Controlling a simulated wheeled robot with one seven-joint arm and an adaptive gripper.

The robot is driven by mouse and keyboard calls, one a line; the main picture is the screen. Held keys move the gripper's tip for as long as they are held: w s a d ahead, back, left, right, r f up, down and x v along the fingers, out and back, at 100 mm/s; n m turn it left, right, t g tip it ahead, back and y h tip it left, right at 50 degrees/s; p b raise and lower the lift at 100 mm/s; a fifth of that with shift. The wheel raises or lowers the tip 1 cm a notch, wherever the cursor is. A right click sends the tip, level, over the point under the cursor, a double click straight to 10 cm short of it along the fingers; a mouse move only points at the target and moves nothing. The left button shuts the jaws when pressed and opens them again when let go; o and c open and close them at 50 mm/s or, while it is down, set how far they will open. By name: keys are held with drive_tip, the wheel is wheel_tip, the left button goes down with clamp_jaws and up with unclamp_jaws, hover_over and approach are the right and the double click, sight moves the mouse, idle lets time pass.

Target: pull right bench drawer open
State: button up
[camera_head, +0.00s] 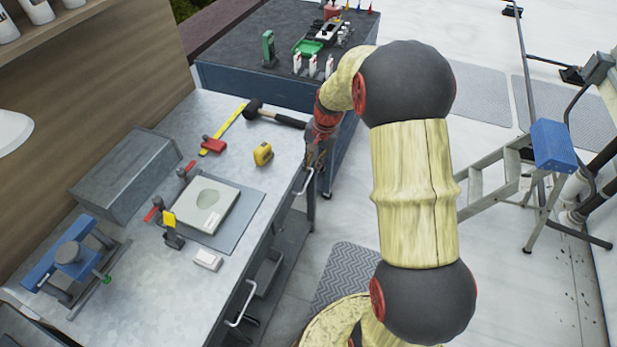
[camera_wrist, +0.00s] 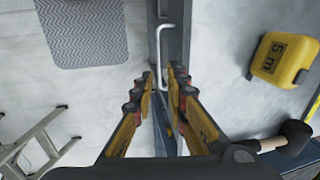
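The right bench drawer's pale bar handle (camera_head: 304,181) is on the bench front, near the bench's far right end. In the wrist view, the handle (camera_wrist: 159,45) runs along the dark bench front, its near end reaching the space between my fingertips. My gripper (camera_head: 319,168) is beside this handle, partly hidden by my wrist in the head view. In the wrist view, my gripper (camera_wrist: 161,76) has its yellow-and-black fingers apart, one on each side of the handle line. Contact cannot be made out. The drawer front looks flush with the bench.
A second drawer handle (camera_head: 241,305) is nearer on the same bench front. A yellow tape measure (camera_head: 263,154) and a hammer (camera_head: 273,114) lie on the bench top. A blue cabinet (camera_head: 245,85) adjoins the far end.

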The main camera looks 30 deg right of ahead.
sight(309, 178)
drive_tip(key=f+b, duration=0.1)
drive_tip(key=f, duration=0.1)
drive_tip(key=f+b, duration=0.1)
drive_tip(key=f, duration=0.2)
drive_tip(key=w+f, duration=0.1)
drive_tip(key=f, duration=0.1)
drive_tip(key=shift+a+f+b, duration=0.35)
drive_tip(key=shift+a+b, duration=0.05)
drive_tip(key=c, duration=0.4)
drive_tip(key=shift+s, duration=0.1)
idle(0.5)
